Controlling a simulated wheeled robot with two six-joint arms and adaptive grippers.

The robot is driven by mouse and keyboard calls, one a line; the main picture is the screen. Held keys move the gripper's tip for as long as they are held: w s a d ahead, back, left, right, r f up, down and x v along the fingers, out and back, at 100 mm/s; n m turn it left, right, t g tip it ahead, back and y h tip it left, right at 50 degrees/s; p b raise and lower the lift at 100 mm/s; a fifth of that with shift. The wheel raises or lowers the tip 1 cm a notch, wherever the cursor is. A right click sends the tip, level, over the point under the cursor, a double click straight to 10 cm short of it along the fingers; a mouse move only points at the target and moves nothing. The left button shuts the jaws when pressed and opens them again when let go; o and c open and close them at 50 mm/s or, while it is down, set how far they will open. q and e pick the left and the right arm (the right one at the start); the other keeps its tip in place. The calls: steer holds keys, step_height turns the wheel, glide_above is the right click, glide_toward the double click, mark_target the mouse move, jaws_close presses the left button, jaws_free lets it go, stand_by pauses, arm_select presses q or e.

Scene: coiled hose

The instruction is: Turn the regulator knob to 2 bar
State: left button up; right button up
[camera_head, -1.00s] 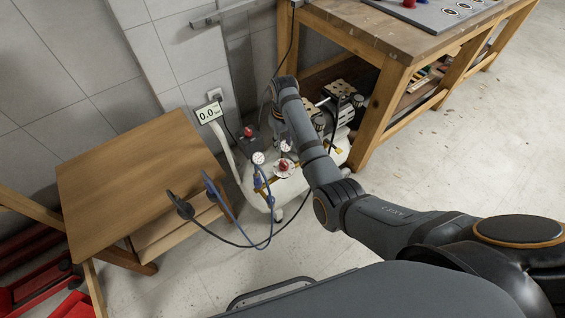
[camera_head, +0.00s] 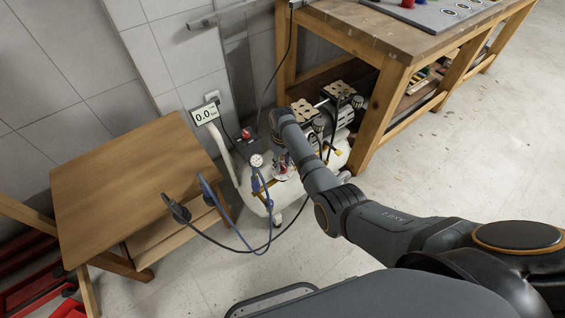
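The white compressor tank (camera_head: 243,186) stands on the floor between the small table and the workbench. The regulator's red knob (camera_head: 280,167) is on its front fittings, mostly covered by my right arm. A small round gauge (camera_head: 257,160) sits left of the knob. My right gripper (camera_head: 284,155) is down by the knob, behind my forearm and wrist. Its fingers are too hidden to tell open from shut or whether they touch the knob. My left gripper is not in view.
A red-topped switch (camera_head: 247,133) is behind the gauge. Blue and black hoses (camera_head: 238,243) loop from the fittings toward the small wooden table (camera_head: 130,185). The workbench (camera_head: 385,30) closes in the back right. The floor on the right is clear.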

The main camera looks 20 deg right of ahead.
jaws_close()
